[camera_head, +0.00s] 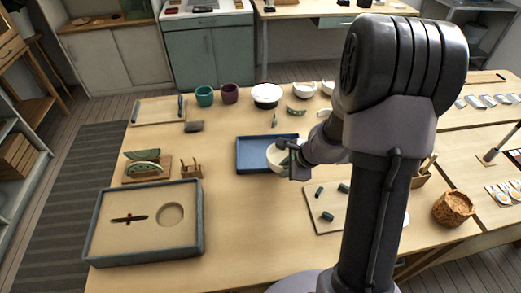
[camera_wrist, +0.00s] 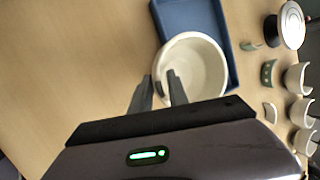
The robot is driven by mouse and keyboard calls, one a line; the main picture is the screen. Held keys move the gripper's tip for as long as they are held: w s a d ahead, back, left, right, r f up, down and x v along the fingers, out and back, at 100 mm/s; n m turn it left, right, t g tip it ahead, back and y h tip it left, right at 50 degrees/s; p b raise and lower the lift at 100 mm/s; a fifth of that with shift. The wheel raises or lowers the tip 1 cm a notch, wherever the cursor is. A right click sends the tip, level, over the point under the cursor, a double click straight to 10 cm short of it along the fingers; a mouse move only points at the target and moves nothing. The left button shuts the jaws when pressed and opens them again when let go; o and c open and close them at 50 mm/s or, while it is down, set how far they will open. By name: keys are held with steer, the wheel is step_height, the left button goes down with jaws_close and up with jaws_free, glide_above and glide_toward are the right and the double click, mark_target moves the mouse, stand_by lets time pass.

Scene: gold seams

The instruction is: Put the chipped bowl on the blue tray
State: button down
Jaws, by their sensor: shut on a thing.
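The cream bowl (camera_wrist: 195,68) is in my gripper (camera_wrist: 163,88), whose two fingers straddle its near wall in the wrist view. A notch in the rim shows beside the fingers. In the head view the bowl (camera_head: 276,156) is partly hidden by my gripper (camera_head: 286,158). The blue tray (camera_head: 251,154) lies flat on the table, and the bowl overlaps its right part. In the wrist view the tray (camera_wrist: 231,45) shows behind and to the right of the bowl. I cannot tell whether the bowl touches the tray.
A green cup (camera_head: 204,95) and a purple cup (camera_head: 229,93) are at the back. A sand-filled box (camera_head: 197,222) is at front left. Bare table lies in front of the tray.

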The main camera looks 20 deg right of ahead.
mark_target(272, 148)
steer(key=w+p, duration=0.1)
steer(key=w, duration=0.2)
steer(key=w+p, duration=0.1)
steer(key=w, duration=0.2)
steer(key=w+f+p, duration=0.1)
steer(key=w, duration=0.3)
steer(key=shift+w, duration=0.1)
step_height(272, 148, down, 4)
steer(key=b, duration=0.2)
steer(key=shift+w+a+b, duration=0.1)
steer(key=shift+b, duration=0.2)
steer(key=shift+r, duration=0.25)
steer(key=shift+f, duration=0.1)
steer(key=c, duration=1.7)
jaws_free()
steer(key=shift+f, duration=0.1)
steer(key=o, duration=0.4)
steer(key=shift+o, duration=0.2)
